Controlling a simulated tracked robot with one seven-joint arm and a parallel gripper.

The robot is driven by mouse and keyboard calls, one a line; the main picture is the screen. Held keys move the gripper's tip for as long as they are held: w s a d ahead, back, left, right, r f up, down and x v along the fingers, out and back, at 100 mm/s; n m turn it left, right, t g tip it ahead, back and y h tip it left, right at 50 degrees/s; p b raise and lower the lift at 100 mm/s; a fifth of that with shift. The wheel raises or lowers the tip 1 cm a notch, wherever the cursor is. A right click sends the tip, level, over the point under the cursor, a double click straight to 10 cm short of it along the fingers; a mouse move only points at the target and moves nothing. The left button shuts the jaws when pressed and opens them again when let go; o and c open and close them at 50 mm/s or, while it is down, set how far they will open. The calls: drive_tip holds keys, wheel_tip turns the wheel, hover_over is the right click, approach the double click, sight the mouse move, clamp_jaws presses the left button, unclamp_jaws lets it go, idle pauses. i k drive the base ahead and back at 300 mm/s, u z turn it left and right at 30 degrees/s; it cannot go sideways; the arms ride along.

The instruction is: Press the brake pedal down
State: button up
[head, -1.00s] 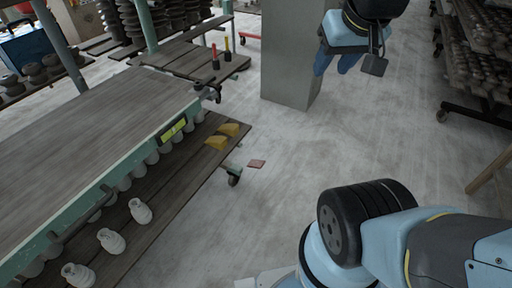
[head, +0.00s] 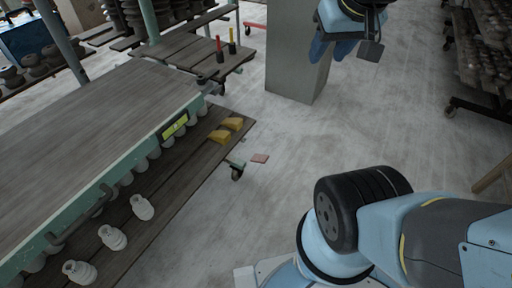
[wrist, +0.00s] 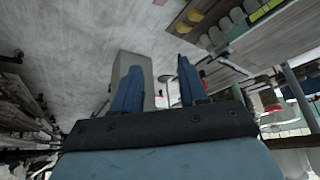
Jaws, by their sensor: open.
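A small flat reddish pedal (head: 260,158) sticks out low over the floor beside the caster wheel (head: 237,172) at the near trolley's right corner. A reddish sliver at the top edge of the wrist view (wrist: 161,2) looks like the same pedal. My gripper (head: 331,46) is at the top of the head view, well above and beyond the pedal, touching nothing. Its two blue fingers are apart and empty in the wrist view (wrist: 157,82).
The trolley (head: 90,125) has a green frame and wooden boards. Two yellow wedges (head: 219,136) and several pale insulators (head: 142,207) lie on its lower board. A grey pillar (head: 296,60) stands behind. The floor (head: 350,130) right of the pedal is clear.

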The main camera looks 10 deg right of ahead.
sight(258, 158)
drive_tip(key=k, duration=1.35)
drive_tip(key=z, duration=0.35)
drive_tip(key=i, duration=2.55)
drive_tip(key=u, duration=0.25)
